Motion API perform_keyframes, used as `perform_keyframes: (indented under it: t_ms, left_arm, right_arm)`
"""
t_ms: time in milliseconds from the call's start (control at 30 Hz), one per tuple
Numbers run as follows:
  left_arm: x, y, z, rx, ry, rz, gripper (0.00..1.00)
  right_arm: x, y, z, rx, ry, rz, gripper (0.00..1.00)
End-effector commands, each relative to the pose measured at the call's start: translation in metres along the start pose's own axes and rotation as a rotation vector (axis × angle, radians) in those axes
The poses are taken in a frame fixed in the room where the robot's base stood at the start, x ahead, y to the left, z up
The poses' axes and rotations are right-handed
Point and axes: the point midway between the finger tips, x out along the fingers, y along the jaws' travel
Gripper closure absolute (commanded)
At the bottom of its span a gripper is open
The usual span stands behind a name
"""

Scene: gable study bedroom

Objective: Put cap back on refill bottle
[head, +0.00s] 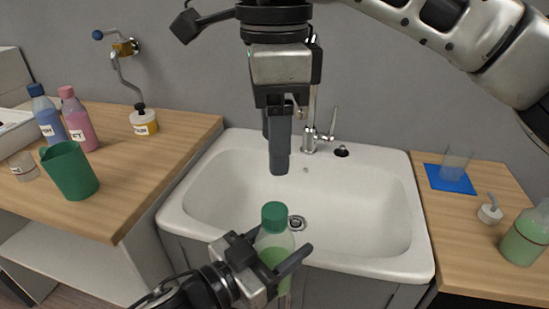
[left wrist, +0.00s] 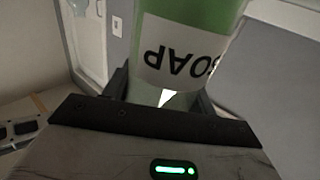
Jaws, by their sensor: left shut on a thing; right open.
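The refill bottle (head: 275,247) is clear, holds green liquid and stands about upright over the sink's front edge. Its green cap (head: 274,214) sits on top of the neck; I cannot tell how tight it is. My left gripper (head: 284,258) is shut around the bottle's body. The left wrist view shows the bottle (left wrist: 188,28) close up, with its SOAP label (left wrist: 180,55) upside down. My right gripper (head: 279,170) points down above the cap, apart from it and empty. It is open, though its fingers overlap in the head view.
The white sink (head: 195,205) has a tap (head: 312,138) behind. On the left counter are a green cup (head: 70,172), blue (head: 47,118) and pink (head: 78,122) bottles. The right counter holds a green-liquid bottle (head: 522,242), a loose pump top (head: 490,213) and a glass (head: 456,163) on a blue mat.

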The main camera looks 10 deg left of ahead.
Motion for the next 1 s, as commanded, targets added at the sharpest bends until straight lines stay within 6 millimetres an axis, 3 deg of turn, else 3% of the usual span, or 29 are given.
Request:
perform_keyframes:
  t_ms: [700,867,1000]
  left_arm:
    - [0.000,0.000,-0.001,0.000,0.003,0.001,1.00]
    - [0.000,0.000,-0.001,0.000,0.003,0.001,1.00]
    - [0.000,0.000,-0.001,0.000,0.003,0.001,1.00]
  right_arm:
    - [-0.001,0.002,0.003,-0.007,-0.019,0.015,0.42]
    - [0.021,0.017,0.027,-0.054,-0.190,0.129,0.42]
    - [0.039,0.046,0.065,-0.098,-0.500,0.327,0.42]
